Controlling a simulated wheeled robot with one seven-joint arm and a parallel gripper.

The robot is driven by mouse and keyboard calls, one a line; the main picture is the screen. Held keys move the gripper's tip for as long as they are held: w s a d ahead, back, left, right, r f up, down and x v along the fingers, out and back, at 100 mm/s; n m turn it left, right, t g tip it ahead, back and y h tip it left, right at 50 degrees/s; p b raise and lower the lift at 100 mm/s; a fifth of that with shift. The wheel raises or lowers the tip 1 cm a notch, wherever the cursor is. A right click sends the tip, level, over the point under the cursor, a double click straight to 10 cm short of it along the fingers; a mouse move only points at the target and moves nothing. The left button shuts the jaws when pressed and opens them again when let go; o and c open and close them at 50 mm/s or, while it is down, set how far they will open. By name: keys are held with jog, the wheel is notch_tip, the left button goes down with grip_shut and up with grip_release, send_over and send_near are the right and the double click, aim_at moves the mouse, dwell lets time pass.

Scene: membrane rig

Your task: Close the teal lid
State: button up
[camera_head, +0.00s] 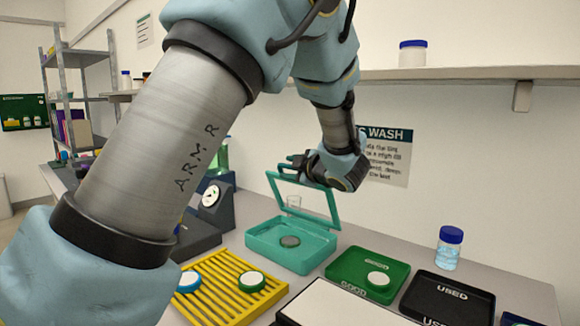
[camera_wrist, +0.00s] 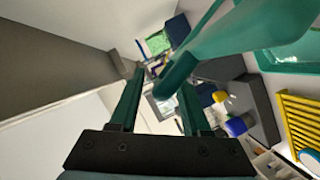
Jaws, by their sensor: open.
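The teal lid (camera_head: 333,207) is a teal frame around a clear pane. It stands open, raised at the back of the teal box (camera_head: 272,248) in the head view. A grey disc (camera_head: 290,241) lies inside the box. My gripper (camera_head: 292,161) is at the lid's upper edge, with its jaws open. In the wrist view, my gripper (camera_wrist: 160,85) shows two separated fingers, and a teal bar of the lid (camera_wrist: 225,45) crosses close to the right finger's tip. I cannot tell whether it touches the finger. The box also shows at the upper right there (camera_wrist: 300,55).
A yellow slotted rack (camera_head: 225,285) with two capped discs stands in front. A green tray (camera_head: 365,268) with a white disc and a black tray (camera_head: 445,297) lie to the right. A blue-capped bottle (camera_head: 449,250) stands behind them. A shelf (camera_head: 480,74) hangs above.

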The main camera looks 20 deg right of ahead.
grip_shut()
dwell(0.3)
dwell(1.1)
